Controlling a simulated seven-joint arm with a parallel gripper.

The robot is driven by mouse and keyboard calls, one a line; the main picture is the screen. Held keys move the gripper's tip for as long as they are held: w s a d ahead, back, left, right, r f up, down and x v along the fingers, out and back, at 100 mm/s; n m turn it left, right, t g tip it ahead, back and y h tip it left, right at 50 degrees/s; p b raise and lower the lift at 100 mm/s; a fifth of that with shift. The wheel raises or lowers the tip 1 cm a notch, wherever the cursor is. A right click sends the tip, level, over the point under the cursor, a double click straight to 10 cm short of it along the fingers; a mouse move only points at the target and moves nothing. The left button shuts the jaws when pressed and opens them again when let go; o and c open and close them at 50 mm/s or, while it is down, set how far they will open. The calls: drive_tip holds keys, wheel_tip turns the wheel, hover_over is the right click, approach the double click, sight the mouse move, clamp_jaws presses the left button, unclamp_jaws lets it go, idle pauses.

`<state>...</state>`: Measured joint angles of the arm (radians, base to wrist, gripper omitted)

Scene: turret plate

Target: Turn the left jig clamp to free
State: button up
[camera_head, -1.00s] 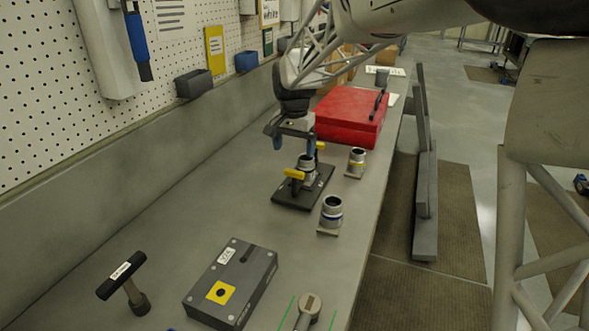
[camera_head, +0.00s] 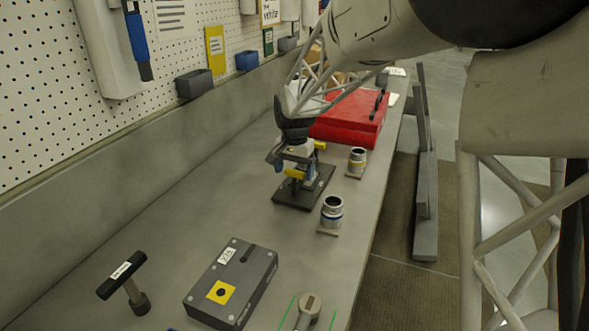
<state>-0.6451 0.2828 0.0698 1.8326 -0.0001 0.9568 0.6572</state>
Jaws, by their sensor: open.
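The jig is a dark plate (camera_head: 318,190) on the bench with two yellow clamps. The left jig clamp (camera_head: 293,173) is the nearer one, and the other yellow clamp (camera_head: 320,145) shows behind my gripper. My gripper (camera_head: 293,176) is open and points down over the left clamp, with its fingers at about the clamp's height. I cannot tell whether the fingers touch it. The silver fitting in the middle of the jig is mostly hidden behind my gripper.
Two silver fittings, one with a blue band (camera_head: 332,212) and one with a yellow band (camera_head: 357,162), stand right of the jig. A red case (camera_head: 345,117) lies behind. A grey box (camera_head: 231,283) and a T-handled tool (camera_head: 128,280) are in front. Bench left of the jig is clear.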

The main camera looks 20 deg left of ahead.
drive_tip(key=c, duration=0.9)
drive_tip(key=shift+n, duration=0.4)
drive_tip(key=n, duration=0.8)
drive_tip(key=shift+n, duration=0.4)
drive_tip(key=n, duration=0.4)
drive_tip(key=shift+n, duration=0.3)
drive_tip(key=shift+r+n, duration=0.1)
drive_tip(key=shift+n, duration=1.8)
